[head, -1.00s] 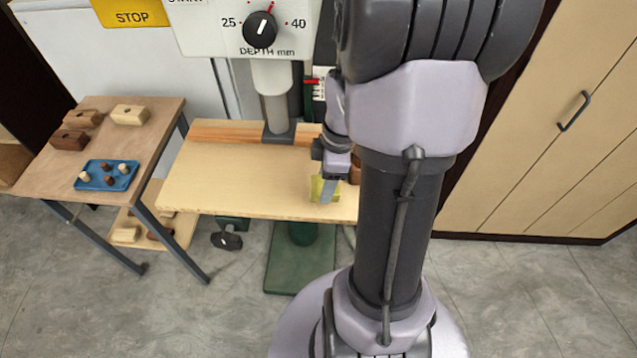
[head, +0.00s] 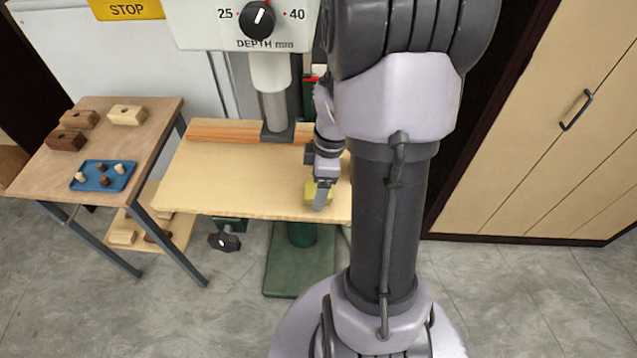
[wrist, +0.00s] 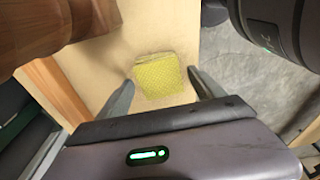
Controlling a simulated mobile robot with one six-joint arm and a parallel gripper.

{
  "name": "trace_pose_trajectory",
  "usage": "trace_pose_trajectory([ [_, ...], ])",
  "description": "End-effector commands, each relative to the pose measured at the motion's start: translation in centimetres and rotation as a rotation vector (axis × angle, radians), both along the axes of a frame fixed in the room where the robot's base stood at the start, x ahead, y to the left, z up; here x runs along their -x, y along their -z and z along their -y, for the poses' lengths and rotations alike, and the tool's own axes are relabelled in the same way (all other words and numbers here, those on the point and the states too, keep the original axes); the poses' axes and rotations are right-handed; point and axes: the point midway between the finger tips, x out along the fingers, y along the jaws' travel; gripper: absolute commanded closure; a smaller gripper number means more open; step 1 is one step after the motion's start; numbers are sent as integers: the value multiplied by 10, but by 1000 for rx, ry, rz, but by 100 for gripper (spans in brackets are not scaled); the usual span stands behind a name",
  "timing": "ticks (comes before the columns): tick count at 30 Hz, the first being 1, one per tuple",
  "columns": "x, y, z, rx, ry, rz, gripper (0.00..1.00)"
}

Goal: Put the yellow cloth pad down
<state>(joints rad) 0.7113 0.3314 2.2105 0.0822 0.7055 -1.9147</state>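The yellow cloth pad (wrist: 160,78) shows in the wrist view as a square, textured piece on the pale wooden table. It also shows in the head view (head: 311,191), partly hidden behind my gripper (head: 321,197), near the table's front right part. In the wrist view the two fingers of my gripper (wrist: 160,80) stand apart, one on each side of the pad. A narrow gap seems to show between each fingertip and the pad. My gripper looks open, with the pad lying flat between and just beyond the tips.
The pale table (head: 230,180) has clear room left of the pad, with a wooden strip (head: 225,132) along its back. A brown wooden piece (wrist: 50,30) is close by in the wrist view. A side table at left holds wooden blocks (head: 127,114) and a blue tray (head: 124,183).

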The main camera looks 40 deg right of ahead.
Motion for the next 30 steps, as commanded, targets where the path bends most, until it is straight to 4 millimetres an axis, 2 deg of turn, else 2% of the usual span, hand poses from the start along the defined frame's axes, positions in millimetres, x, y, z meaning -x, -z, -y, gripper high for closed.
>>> trace_pose_trajectory([
  [6,0,-4,0,-1,0,-1,23],
  [8,1,-23,3,3,1,4,23],
  [13,18,-73,10,3,2,3,23],
  [18,23,-108,13,1,0,1,23],
  [22,24,-118,14,1,0,1,23],
  [30,25,-118,14,0,0,0,23],
])
